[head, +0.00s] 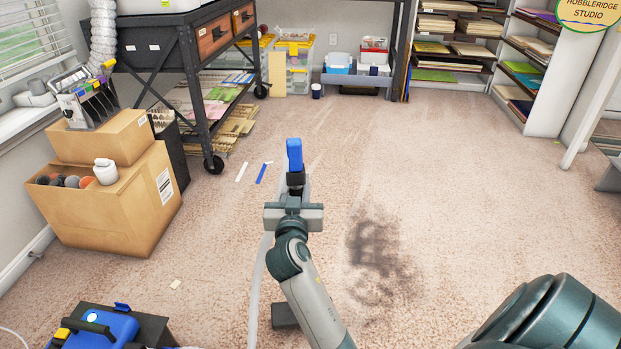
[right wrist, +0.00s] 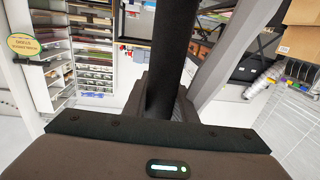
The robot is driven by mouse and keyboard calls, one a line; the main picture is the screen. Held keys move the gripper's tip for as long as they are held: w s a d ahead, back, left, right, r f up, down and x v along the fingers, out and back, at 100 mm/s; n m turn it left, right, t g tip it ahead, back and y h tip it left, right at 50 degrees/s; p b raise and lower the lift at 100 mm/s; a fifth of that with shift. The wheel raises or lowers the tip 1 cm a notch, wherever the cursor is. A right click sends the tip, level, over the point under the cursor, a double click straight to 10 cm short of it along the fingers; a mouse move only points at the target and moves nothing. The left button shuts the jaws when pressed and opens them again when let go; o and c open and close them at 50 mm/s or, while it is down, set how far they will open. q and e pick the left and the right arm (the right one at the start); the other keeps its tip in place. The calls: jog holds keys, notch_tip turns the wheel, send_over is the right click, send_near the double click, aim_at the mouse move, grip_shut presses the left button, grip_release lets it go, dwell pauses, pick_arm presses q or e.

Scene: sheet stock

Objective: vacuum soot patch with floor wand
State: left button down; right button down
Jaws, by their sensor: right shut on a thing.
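The soot patch (head: 378,258) is a dark smudge on the beige carpet, right of my arm in the head view. My right gripper (head: 294,207) is in the middle of the head view, left of the patch. It is shut on the floor wand (head: 294,155), whose blue end points up. In the right wrist view the wand's black tube (right wrist: 172,55) runs between the fingers. A dark block (head: 285,316), perhaps the wand's floor head, shows low behind my forearm. Most of the wand's lower part is hidden. My left gripper is not in view.
A blue vacuum unit (head: 95,328) stands at the lower left; a pale hose (head: 256,285) runs beside my arm. Cardboard boxes (head: 115,205) and a wheeled rack (head: 190,95) stand left. Paper strips (head: 261,174) lie ahead. Carpet around the patch is clear.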

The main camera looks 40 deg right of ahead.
jog(key=s+a+n+t+y, duration=0.1)
jog(key=s+a+n+y, duration=0.1)
jog(key=a+y, duration=0.2)
jog(key=s+a+r+n+t+y, duration=0.1)
jog(key=s+a+n+y, duration=0.2)
jog(key=a, duration=0.6)
jog(key=s+a+r+n+t+y, duration=0.1)
jog(key=s+a+n+t+y, duration=0.1)
jog(key=a, duration=0.5)
jog(key=s+y, duration=0.1)
jog(key=y, duration=0.1)
jog(key=shift+a+r+n+y, duration=0.2)
jog(key=shift+n+y, duration=0.1)
jog(key=shift+n, duration=0.1)
